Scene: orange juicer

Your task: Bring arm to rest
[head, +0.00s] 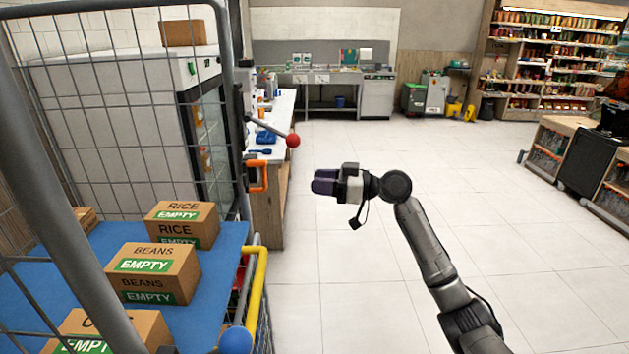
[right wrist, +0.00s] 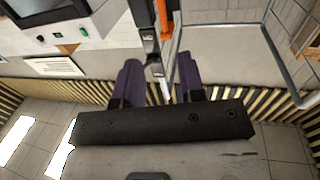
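My right arm (head: 430,248) reaches up from the lower right in the head view, bent at the wrist. Its right gripper (head: 324,182) points left, in the air over the floor, with dark purple fingers and nothing seen held. In the right wrist view the two fingers (right wrist: 158,75) stand apart with a gap between them. A grey bar and an orange strip show in line with that gap; they look to be beyond the fingertips. My left arm and gripper are not in view.
A wire cage trolley (head: 257,290) with a blue shelf (head: 222,262) and cardboard boxes (head: 155,272) stands at left. A red ball-ended lever (head: 293,140) and an orange handle (head: 258,176) are near the gripper. A counter (head: 268,205) stands behind. The tiled floor (head: 530,230) at right is clear.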

